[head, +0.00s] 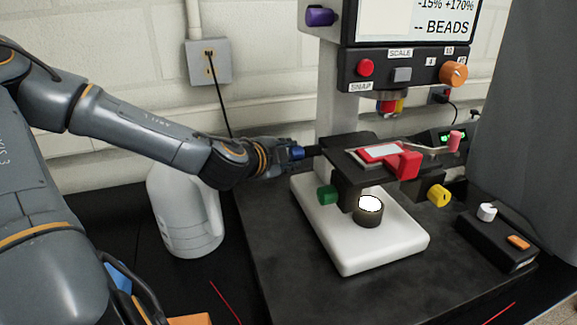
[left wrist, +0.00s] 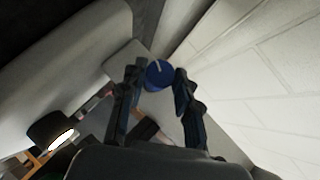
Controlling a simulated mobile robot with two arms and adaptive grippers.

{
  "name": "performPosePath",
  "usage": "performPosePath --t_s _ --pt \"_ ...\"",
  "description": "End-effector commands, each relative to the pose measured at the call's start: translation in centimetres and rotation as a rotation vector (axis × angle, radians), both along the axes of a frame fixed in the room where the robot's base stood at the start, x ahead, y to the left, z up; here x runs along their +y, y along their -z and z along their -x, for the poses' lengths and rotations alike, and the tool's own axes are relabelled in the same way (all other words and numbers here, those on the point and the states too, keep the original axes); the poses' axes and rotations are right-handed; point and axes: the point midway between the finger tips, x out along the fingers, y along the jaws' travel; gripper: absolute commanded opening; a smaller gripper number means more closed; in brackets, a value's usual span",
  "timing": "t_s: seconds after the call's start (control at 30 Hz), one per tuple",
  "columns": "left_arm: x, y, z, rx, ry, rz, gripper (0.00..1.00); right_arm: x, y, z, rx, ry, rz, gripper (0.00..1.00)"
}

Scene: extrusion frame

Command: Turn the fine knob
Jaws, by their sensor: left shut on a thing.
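A blue knob (head: 297,153) sticks out at the left side of the microscope's stage, and I take it for the fine knob. It shows in the left wrist view (left wrist: 158,74) as a round blue cap with a pale line on its face. My left gripper (head: 289,151) reaches it from the left and is shut on it, with one finger on either side in the left wrist view (left wrist: 158,82). The fingers partly hide the knob in the head view. My right gripper is not in view.
The microscope's white base (head: 345,255) stands on a dark slab. It also has a green knob (head: 326,195), a yellow knob (head: 438,195) and a purple knob (head: 320,16). A white jug (head: 190,215) stands under my left forearm. A control box (head: 497,240) lies right.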

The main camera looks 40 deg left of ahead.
Motion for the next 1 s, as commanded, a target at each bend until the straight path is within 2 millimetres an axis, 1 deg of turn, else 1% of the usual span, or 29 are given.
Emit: performPosePath --t_s 0.03,0.2,0.4,0.77,0.8,0.87,0.9,1.0 --pt "-0.2 0.5 0.0 -0.012 0.003 -0.017 0.0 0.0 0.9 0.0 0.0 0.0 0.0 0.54" --pt "-0.2 0.4 0.0 -0.036 0.004 -0.067 0.0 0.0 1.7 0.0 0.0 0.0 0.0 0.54" --pt "-0.2 0.2 0.0 -0.048 0.004 -0.094 0.0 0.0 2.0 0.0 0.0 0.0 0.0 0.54" --pt "-0.2 0.2 0.0 -0.049 0.005 -0.096 0.0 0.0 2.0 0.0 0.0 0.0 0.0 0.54" --pt "-0.2 0.2 0.0 -0.049 0.005 -0.096 0.34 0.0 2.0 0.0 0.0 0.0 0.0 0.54" --pt "-0.2 0.2 0.0 -0.049 0.005 -0.096 0.46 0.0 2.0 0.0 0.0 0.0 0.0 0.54" --pt "-0.2 0.2 0.0 -0.049 0.004 -0.096 0.54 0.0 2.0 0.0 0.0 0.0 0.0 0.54" --pt "-0.2 0.2 0.0 -0.05 0.004 -0.096 0.54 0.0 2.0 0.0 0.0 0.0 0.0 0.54"
